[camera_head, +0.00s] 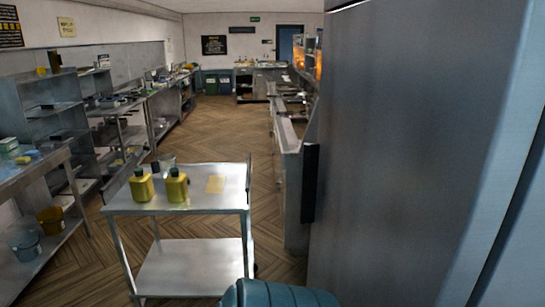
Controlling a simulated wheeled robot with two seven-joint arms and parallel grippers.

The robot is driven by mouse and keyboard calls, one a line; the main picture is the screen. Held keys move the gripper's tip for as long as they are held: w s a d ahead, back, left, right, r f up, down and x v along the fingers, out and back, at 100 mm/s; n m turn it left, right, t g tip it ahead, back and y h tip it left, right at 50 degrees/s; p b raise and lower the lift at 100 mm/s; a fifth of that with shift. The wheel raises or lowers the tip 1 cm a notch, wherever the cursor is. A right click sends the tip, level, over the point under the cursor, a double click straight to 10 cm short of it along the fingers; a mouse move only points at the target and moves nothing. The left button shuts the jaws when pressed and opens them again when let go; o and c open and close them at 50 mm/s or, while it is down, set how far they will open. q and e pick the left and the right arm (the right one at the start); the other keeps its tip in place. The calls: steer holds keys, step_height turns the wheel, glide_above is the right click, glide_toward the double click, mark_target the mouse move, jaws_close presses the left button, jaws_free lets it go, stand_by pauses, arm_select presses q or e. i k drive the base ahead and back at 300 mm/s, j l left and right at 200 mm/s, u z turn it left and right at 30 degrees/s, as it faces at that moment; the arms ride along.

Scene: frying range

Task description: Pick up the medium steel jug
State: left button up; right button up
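I cannot make out a medium steel jug for certain in the head view. A small greyish item (168,161) stands at the back of the steel trolley (223,199), partly hidden behind the yellow bottles, and I cannot tell what it is. Several small items stand on the far left counters, too small to name. Neither of my grippers is in view.
A large grey steel panel (420,150) blocks the right side. Steel shelving (50,92) lines the left. The wooden aisle floor (205,130) is clear beyond the trolley.

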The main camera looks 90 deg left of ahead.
mark_target(165, 162)
steer(key=k+j+u, duration=0.1)
steer(key=u, duration=0.3)
steer(key=j+u, duration=0.2)
steer(key=u, duration=0.2)
steer(key=j+u, duration=0.15)
steer(key=u, duration=0.2)
steer(key=j+u, duration=0.2)
steer(key=u, duration=0.2)
steer(key=i+j+u, duration=0.1)
steer(key=u, duration=0.4)
steer(key=i+j+u, duration=0.1)
steer(key=j+u, duration=0.15)
steer(key=u, duration=0.2)
steer(key=i+j+u, duration=0.15)
steer(key=u, duration=0.35)
steer(key=i+u, duration=0.15)
steer(key=u, duration=0.3)
